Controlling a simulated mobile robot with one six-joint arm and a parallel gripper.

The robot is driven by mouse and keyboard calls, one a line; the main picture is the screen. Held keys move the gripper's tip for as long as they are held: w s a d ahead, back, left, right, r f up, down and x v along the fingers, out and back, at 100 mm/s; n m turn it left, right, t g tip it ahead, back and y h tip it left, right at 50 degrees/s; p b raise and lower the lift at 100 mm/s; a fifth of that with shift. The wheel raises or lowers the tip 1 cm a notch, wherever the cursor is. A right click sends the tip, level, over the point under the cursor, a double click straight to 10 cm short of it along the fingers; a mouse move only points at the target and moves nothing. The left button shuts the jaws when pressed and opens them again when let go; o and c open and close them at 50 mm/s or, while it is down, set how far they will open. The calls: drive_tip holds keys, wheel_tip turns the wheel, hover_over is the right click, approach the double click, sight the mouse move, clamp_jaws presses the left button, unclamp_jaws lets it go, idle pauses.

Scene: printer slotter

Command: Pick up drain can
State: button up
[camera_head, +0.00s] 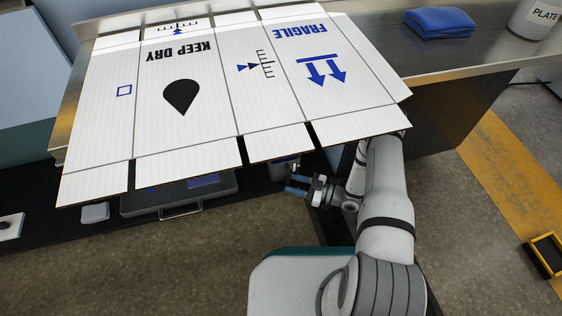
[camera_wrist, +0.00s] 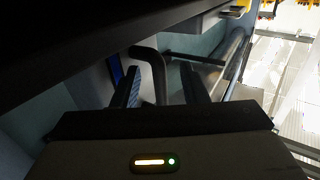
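A small light-coloured container, probably the drain can (camera_head: 281,170), shows partly under the overhanging edge of the flat cardboard sheet; its upper part is hidden. My gripper (camera_head: 293,184) is just in front of it, with its two blue-tipped fingers apart. In the wrist view, a dark bent handle (camera_wrist: 150,62) stands between the spread fingers of my gripper (camera_wrist: 163,88). It seems to belong to the can, with a pale surface beside it. The view is dim, and I cannot tell whether either finger touches the handle.
The white cardboard sheet (camera_head: 200,85) covers much of the bench and overhangs its front edge, close above my gripper. A grey case with a handle (camera_head: 181,211) lies below it to the left. A blue cloth (camera_head: 440,22) and a plate canister (camera_head: 535,18) sit on the bench.

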drive_tip(key=shift+c, duration=0.3)
clamp_jaws()
idle(0.5)
